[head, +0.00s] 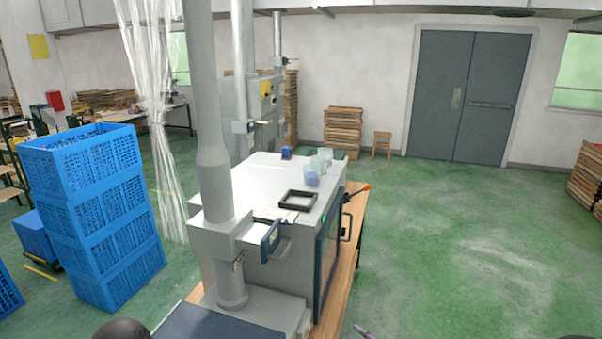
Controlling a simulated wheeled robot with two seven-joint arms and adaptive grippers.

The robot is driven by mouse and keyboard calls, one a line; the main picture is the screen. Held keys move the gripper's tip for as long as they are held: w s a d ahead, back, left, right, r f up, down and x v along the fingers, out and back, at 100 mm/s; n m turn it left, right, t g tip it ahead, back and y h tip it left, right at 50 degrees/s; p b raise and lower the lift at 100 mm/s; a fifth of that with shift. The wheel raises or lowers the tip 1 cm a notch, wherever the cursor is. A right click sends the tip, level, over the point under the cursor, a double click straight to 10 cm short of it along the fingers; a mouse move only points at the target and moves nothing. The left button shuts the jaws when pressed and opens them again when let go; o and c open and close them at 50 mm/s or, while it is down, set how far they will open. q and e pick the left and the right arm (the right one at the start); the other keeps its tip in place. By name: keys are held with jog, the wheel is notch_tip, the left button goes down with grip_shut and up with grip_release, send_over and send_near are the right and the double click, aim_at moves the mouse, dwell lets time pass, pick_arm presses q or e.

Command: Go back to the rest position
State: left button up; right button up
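A dark rounded part of my own body shows at the bottom left edge, and a small dark part at the bottom right edge. No fingers of my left gripper show. A thin grey tip pokes up at the bottom edge, right of the machine. It may belong to my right gripper (362,332), but too little shows to tell its state. A small black square tray (298,200) lies on top of the white machine (262,180), apart from any gripper.
The machine stands on a wooden table (345,270), with a grey pipe (212,120) rising in front. Clear containers (315,170) stand on top. Stacked blue crates (95,210) are at left, beside a clear plastic curtain (155,110). The green floor (470,250) at right is open.

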jog(key=s+a+f+m+g+h+b, duration=0.1)
jog(key=s+a+f+m+g+h, duration=0.3)
jog(key=f, duration=0.6)
jog(key=s+d+f+m+g+y+b, duration=0.1)
jog(key=s+f+m+g, duration=0.1)
jog(key=s+f+m, duration=0.6)
jog(key=s+a+f+m+g, duration=0.2)
jog(key=s+f+g, duration=0.1)
jog(key=s+f, duration=0.3)
jog(key=s+a+f+m+g+h, duration=0.1)
jog(key=s+f+g, duration=0.3)
jog(key=s, duration=0.5)
notch_tip(320, 180, down, 2)
jog(key=shift+s+a+f+m+b, duration=0.2)
jog(key=shift+s+a+m+b, duration=0.2)
jog(key=shift+m, duration=0.2)
